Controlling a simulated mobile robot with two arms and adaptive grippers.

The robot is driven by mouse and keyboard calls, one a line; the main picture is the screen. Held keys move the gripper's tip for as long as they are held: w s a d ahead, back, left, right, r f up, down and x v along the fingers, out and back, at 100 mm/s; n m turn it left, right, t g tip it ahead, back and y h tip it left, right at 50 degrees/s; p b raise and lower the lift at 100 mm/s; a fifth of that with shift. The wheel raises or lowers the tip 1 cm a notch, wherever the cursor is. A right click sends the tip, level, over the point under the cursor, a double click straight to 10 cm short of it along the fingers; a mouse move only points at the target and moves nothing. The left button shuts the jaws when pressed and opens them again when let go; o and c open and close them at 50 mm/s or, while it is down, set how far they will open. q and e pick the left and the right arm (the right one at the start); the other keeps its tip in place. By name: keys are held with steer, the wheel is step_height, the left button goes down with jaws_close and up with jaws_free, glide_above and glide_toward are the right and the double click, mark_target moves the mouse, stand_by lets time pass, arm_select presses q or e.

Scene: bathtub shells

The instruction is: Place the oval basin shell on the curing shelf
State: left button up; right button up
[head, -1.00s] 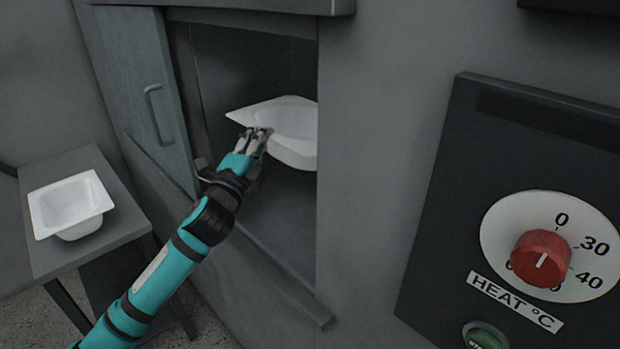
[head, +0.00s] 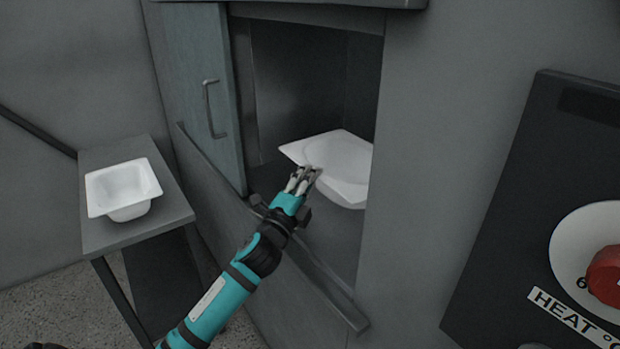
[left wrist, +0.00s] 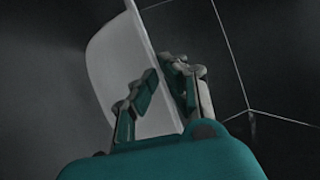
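The oval basin shell (head: 345,160) is white, with an oval hollow inside an angular rim. It sits inside the wall opening, roughly level, its right end hidden behind the opening's edge. My left gripper (head: 303,176) is at the near left of its rim. In the left wrist view the rim of the shell (left wrist: 107,65) passes between my left fingers (left wrist: 163,75), which look closed on it. The curing shelf (head: 335,235) seems to be the dark floor of the opening. Whether the shell touches it is unclear. My right gripper is not in view.
A second white shell (head: 100,200), with a squarer basin, stands on a grey side table (head: 105,238) at the left. A teal door (head: 200,120) with a handle borders the opening's left side. A heat panel (head: 500,220) with a red knob (head: 606,275) is at the right.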

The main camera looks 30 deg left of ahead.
arm_select(q)
steer(key=o, duration=0.4)
steer(key=shift+v, duration=3.8)
steer(key=shift+r, duration=0.1)
